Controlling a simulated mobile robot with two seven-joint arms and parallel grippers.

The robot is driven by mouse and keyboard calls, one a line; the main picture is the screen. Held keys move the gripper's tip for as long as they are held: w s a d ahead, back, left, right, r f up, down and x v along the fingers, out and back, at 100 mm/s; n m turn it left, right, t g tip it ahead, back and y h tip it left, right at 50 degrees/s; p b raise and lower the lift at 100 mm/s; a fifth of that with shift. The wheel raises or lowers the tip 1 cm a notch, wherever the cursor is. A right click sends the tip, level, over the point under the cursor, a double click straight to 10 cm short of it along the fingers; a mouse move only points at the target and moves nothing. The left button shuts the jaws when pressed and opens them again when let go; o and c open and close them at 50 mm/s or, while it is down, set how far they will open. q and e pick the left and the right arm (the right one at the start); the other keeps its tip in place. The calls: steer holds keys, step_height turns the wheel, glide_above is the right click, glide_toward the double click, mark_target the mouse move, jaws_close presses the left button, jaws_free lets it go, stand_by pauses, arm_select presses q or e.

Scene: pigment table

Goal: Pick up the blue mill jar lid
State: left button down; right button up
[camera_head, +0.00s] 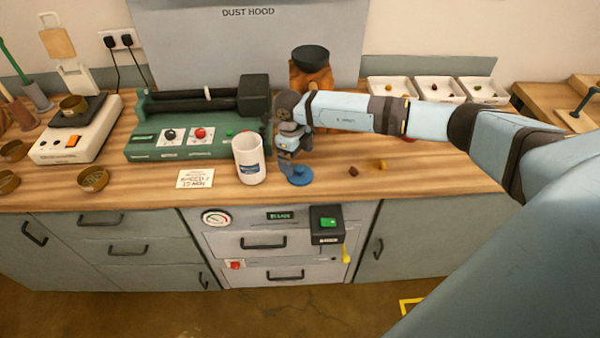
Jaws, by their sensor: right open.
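The blue mill jar lid (298,175) is a small round blue disc with a raised knob, lying on the wooden table near its front edge. A white jar (249,163) with a blue label stands just left of it, apart from the lid. My right gripper (290,156) points down right above the lid, close to its knob. It is open; whether the fingers touch the knob cannot be told at this size. My left gripper is not in view.
The green mill machine (165,147) stands behind and left of the jar. A paper card (195,178) lies left of it. Small brown lumps (378,164) lie on the table right of the lid. White trays (437,90) stand at the back right. The front right table area is clear.

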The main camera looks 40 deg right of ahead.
mark_target(300, 168)
steer(key=f, duration=0.1)
steer(key=f+p, duration=0.1)
steer(key=f, duration=0.2)
steer(key=shift+s+d, duration=0.3)
steer(key=shift+f, duration=0.65)
steer(key=c, duration=0.8)
